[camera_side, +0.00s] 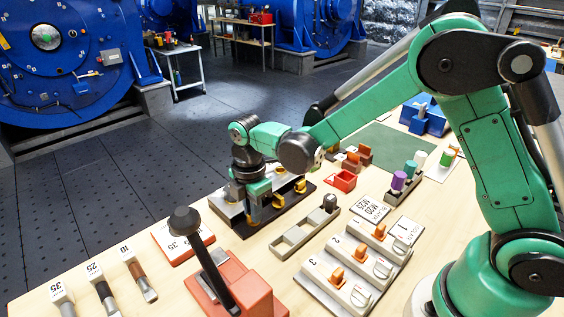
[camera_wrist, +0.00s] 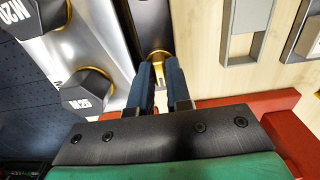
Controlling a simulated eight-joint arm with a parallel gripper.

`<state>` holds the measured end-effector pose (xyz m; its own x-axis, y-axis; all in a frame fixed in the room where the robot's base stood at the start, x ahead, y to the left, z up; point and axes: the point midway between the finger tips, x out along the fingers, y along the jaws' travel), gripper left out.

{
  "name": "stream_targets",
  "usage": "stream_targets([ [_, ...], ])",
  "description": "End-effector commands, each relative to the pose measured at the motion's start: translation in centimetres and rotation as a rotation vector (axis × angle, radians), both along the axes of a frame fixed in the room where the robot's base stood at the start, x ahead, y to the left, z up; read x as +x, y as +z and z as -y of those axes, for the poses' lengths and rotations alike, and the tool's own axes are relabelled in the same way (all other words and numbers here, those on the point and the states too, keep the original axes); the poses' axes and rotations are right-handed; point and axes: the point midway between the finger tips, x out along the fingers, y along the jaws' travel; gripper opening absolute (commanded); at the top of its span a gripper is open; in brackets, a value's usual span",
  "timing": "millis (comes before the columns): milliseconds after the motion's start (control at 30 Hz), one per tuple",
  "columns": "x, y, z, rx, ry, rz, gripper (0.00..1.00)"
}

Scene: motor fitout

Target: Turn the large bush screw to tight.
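My gripper (camera_wrist: 160,70) points down over a dark strip beside the silver bar, at the fixture near the middle of the bench; it also shows in the side view (camera_side: 262,212). Its two dark blue fingers stand a small gap apart. A rounded brass-coloured part (camera_wrist: 158,56) shows at the fingertips, partly hidden by them. Whether they touch or grip it cannot be told, nor whether it is the large bush screw. More yellow parts (camera_side: 300,186) sit on the fixture to the right. No marking of tightness is readable.
Black hex heads marked M20 (camera_wrist: 25,17) and M25 (camera_wrist: 87,92) stand close left of the fingers. A grey slotted holder (camera_side: 305,228), a red lever device (camera_side: 235,285) and a numbered switch block (camera_side: 355,265) stand nearby. Several labelled tools lie front left; bare bench shows between items.

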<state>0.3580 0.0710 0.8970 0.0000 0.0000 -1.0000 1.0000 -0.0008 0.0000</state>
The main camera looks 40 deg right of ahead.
Motion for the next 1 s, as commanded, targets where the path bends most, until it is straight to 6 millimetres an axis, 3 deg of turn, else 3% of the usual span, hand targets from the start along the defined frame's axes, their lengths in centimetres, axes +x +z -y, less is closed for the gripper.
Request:
stream_targets([
  [467,0.00,0.03,0.00,0.000,-0.049,0.000,0.00],
  [1000,0.01,0.05,-0.03,0.000,-0.477,0.000,0.00],
])
